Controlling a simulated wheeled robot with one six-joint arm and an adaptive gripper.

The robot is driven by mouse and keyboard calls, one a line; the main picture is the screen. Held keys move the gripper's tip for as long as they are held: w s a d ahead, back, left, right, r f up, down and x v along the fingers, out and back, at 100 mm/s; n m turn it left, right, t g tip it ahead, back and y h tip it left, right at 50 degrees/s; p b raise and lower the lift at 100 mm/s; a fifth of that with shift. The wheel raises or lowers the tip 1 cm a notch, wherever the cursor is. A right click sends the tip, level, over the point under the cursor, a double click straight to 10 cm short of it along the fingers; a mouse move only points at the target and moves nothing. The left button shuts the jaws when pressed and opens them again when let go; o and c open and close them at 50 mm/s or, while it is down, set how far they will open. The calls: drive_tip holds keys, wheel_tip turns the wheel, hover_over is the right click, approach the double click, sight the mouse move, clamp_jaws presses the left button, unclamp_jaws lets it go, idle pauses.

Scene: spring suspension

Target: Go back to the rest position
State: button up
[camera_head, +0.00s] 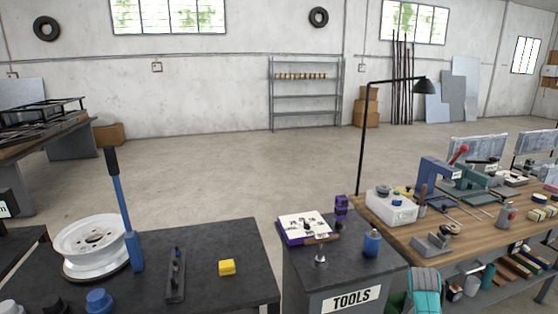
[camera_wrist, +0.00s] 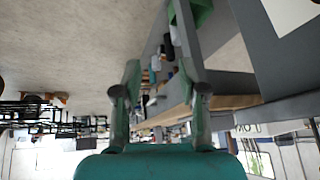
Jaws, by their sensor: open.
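My gripper (camera_wrist: 159,78) shows in the wrist view with its two teal-and-dark fingers spread apart. Nothing is visible between them, only the blurred room behind. The wrist view looks upside down. In the head view a teal part that looks like my gripper (camera_head: 424,288) is low at the right, beside the TOOLS cabinet (camera_head: 352,299) and in front of the wooden workbench (camera_head: 400,232). Its fingers cannot be made out there.
On the cabinet are a white-topped purple box (camera_head: 304,228), a purple item (camera_head: 341,208) and a blue bottle (camera_head: 372,243). Open floor lies behind.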

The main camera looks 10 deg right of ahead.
drive_tip(key=s+a+f+n+t+y, duration=0.1)
drive_tip(key=s+a+f+n+t, duration=0.15)
drive_tip(key=s+a+f, duration=0.65)
drive_tip(key=s+a+f+n+t, duration=0.25)
drive_tip(key=s+a+f, duration=0.4)
drive_tip(key=a, duration=0.55)
drive_tip(key=s+a+n+t, duration=0.1)
drive_tip(key=s+a+n, duration=0.1)
drive_tip(key=s+a, duration=0.6)
drive_tip(key=s+a+r+n+t+y, duration=0.15)
drive_tip(key=s+a+r, duration=0.3)
drive_tip(key=s, duration=0.45)
drive_tip(key=s+a+r+n+t+y, duration=0.1)
drive_tip(key=s+a+r+n+t, duration=0.15)
drive_tip(key=s+r, duration=0.45)
drive_tip(key=s+a+r+n+t+y, duration=0.1)
drive_tip(key=s+a+r+n, duration=0.1)
drive_tip(key=s+r, duration=1)
drive_tip(key=shift+a+r+y, duration=0.35)
drive_tip(key=shift+a+r, duration=0.15)
drive_tip(key=shift+r, duration=0.3)
